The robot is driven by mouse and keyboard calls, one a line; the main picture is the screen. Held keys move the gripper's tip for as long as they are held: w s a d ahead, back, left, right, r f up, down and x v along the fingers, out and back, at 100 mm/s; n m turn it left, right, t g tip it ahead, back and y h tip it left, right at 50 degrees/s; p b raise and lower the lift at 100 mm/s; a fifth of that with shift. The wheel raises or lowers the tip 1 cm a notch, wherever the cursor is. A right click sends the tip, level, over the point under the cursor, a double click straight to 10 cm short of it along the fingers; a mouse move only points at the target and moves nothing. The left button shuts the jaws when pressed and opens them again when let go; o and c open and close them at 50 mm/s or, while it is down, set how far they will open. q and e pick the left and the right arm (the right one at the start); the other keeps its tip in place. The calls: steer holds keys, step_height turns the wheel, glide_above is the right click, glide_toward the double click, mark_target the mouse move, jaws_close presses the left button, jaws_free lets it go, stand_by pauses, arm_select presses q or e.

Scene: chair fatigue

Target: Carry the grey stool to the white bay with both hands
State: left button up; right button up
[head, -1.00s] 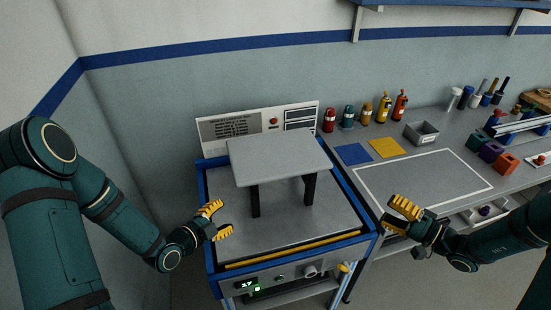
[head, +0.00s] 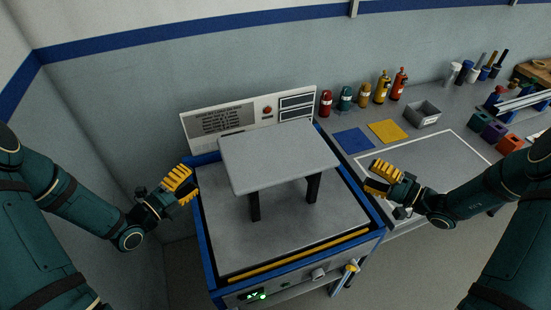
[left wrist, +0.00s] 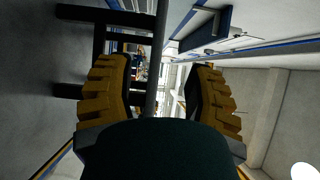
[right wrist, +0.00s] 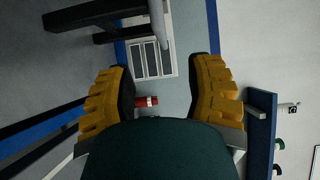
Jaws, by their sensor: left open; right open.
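The grey stool (head: 278,155) stands upright on the grey bed of a blue-framed test machine, its flat seat on dark legs. My left gripper (head: 180,184) is open left of the seat, apart from it. In the left wrist view the seat edge (left wrist: 152,85) shows edge-on between the open fingers, with dark legs to one side. My right gripper (head: 384,178) is open right of the seat, also apart. In the right wrist view the seat edge (right wrist: 159,22) lies between its fingers, farther ahead. The white bay (head: 428,155), a white-outlined rectangle, lies on the bench at right, partly hidden by my right arm.
The machine's blue frame (head: 205,235) surrounds the bed, and a white panel (head: 222,122) stands behind the stool. Blue (head: 353,140) and yellow (head: 388,131) mats, several bottles and a grey bin (head: 422,114) sit behind the bay. Colored blocks stand farther right.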

mark_target(225, 148)
arm_select(q)
steer(key=x, duration=1.3)
steer(key=shift+w+d, duration=0.25)
steer(key=shift+w, duration=0.1)
arm_select(e)
steer(key=x, duration=1.4)
arm_select(q)
jaws_close()
arm_select(e)
jaws_close()
steer(key=shift+r, duration=0.1)
